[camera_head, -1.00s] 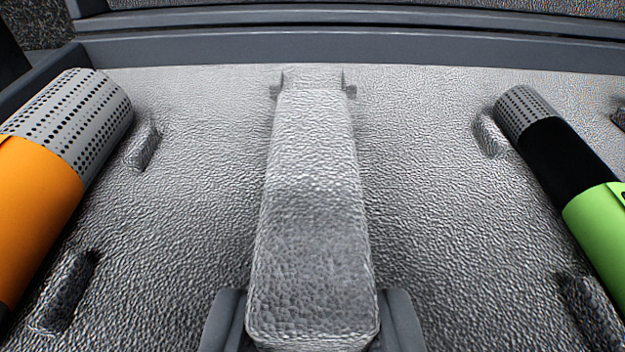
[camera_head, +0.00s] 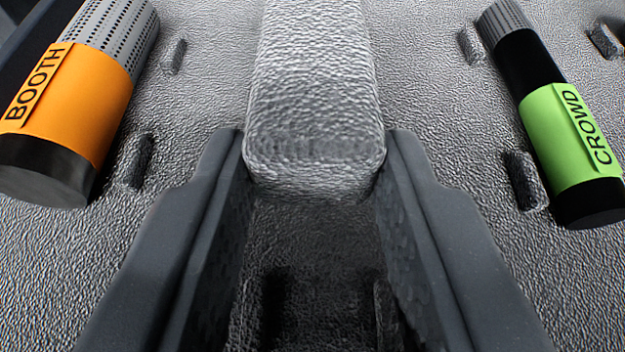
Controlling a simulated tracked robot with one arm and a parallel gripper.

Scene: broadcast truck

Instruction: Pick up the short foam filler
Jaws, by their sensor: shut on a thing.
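The short foam filler (camera_head: 315,95) is a grey, textured, rounded block in the upper middle of the head view. My gripper (camera_head: 315,155) has one finger on each side of the filler's near end and is shut on it. The filler's far end runs out of the top of the view. Beneath and in front of it shows a dark, shaded stretch of the foam bed. I cannot tell whether the filler is clear of the foam below.
An orange-banded microphone (camera_head: 75,100) labelled BOOTH lies at the left. A green-banded microphone (camera_head: 560,120) labelled CROWD lies at the right. Both rest on the grey foam bed (camera_head: 440,120), with small raised foam ridges (camera_head: 523,180) beside them.

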